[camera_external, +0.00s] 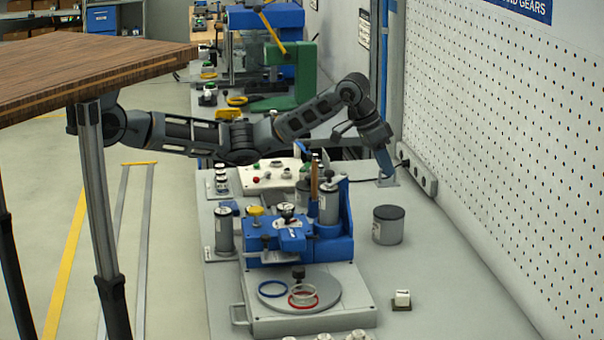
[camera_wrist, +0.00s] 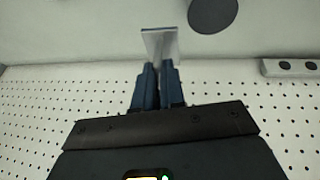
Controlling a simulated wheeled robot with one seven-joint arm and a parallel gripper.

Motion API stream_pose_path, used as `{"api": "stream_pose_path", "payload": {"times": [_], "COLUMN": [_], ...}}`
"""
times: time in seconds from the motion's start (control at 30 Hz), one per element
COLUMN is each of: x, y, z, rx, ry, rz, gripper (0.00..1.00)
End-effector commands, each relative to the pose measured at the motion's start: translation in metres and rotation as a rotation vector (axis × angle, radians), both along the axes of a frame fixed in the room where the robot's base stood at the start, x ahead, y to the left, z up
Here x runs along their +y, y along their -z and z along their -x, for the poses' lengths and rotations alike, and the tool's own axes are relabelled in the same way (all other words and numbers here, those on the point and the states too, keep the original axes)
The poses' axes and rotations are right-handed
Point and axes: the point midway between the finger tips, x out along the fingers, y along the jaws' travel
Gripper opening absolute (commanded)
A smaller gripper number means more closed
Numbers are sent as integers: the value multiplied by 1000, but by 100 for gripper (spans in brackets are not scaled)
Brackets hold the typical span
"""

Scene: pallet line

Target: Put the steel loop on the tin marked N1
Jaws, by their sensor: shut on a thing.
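My gripper (camera_external: 384,160) is at the right side of the bench, by the pegboard wall, pointing down. In the wrist view its blue fingers (camera_wrist: 158,85) are shut on a flat grey metal piece (camera_wrist: 160,42). This piece (camera_external: 389,180) shows at the fingertips in the external view; I cannot tell if it is a loop. A grey tin with a dark lid (camera_external: 388,225) stands nearer the camera than my gripper; its lid also shows in the wrist view (camera_wrist: 212,12). No N1 mark is readable.
A blue machine (camera_external: 300,242) stands mid-bench, with grey tins (camera_external: 224,231) around it. A power strip (camera_external: 416,176) runs along the wall.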

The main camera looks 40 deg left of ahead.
Motion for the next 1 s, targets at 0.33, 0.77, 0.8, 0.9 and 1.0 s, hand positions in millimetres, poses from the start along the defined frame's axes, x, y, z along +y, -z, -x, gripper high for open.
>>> {"api": "stream_pose_path", "payload": {"times": [0.33, 0.77, 0.8, 0.9, 1.0], "x": [23, 51, 51, 52, 52], "y": [29, 67, 68, 75, 88], "z": [-45, -99, -99, -100, -99], "rx": [0, -2, -2, -1, 0], "ry": [-4, 0, 1, 2, 1], "rz": [-2, 0, 0, -2, -2], "gripper": [0, 0, 0, 0, 0]}}
